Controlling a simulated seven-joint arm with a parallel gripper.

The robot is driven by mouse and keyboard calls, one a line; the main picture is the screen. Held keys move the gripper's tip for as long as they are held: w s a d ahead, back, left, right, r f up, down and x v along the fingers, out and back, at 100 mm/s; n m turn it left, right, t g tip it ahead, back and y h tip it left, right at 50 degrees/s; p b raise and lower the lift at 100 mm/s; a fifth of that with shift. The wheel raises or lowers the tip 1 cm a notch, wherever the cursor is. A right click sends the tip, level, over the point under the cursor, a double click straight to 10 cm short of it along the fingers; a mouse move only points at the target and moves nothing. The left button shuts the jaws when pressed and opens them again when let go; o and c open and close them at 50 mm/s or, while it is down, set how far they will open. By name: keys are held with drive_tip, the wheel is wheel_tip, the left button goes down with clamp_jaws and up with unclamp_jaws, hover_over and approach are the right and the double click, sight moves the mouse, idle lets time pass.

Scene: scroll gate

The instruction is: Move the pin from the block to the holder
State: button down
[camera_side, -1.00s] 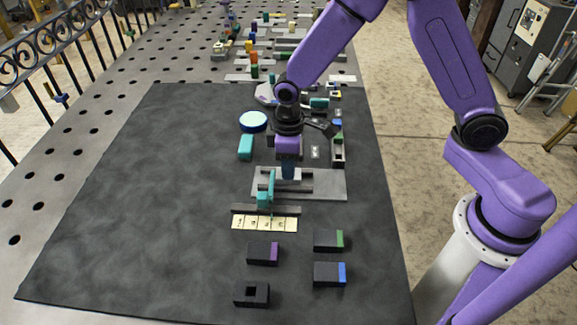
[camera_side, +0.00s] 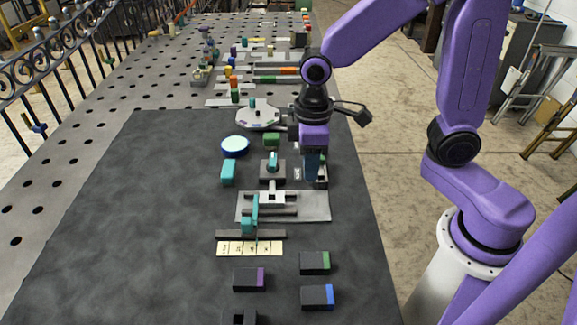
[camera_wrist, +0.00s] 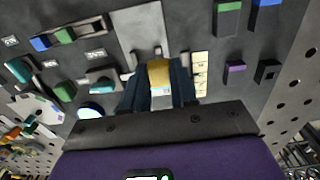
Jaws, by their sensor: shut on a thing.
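My gripper (camera_side: 312,178) is low over the back right of the black mat, just behind the grey plate's right part. In the wrist view its dark fingers (camera_wrist: 160,95) are shut on a yellow piece (camera_wrist: 160,72), seemingly the pin. The side view does not show this piece clearly. A dark block with a teal piece on it (camera_side: 273,170) stands left of my gripper. A long dark holder-like rail (camera_wrist: 75,33) carries a blue and a green piece; my gripper partly hides it in the side view. I cannot tell which one is the task's block or holder.
A grey plate (camera_side: 320,212) carries a white slider and a teal upright (camera_side: 252,213). A numbered strip (camera_side: 249,248) lies before it. Dark blocks with purple (camera_side: 248,279), green (camera_side: 314,263) and blue (camera_side: 317,297) ends stand in front. The mat's left side is clear.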

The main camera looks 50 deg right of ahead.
drive_tip(key=s+d+r, duration=0.2)
drive_tip(key=s, duration=0.2)
drive_tip(key=shift+w+d+f+m, duration=1)
drive_tip(key=shift+w+d+f, duration=0.45)
drive_tip(key=shift+f, duration=0.15)
drive_tip(key=shift+w+d+f+m, duration=1)
drive_tip(key=shift+w+d+f, duration=0.45)
drive_tip(key=shift+f, duration=0.2)
drive_tip(key=shift+w+d+f+m, duration=1)
drive_tip(key=shift+w+d+f, duration=0.45)
drive_tip(key=shift+f, duration=0.15)
drive_tip(key=shift+f, duration=1.85)
drive_tip(key=shift+c, duration=1.7)
unclamp_jaws()
wheel_tip(320, 180, up, 7)
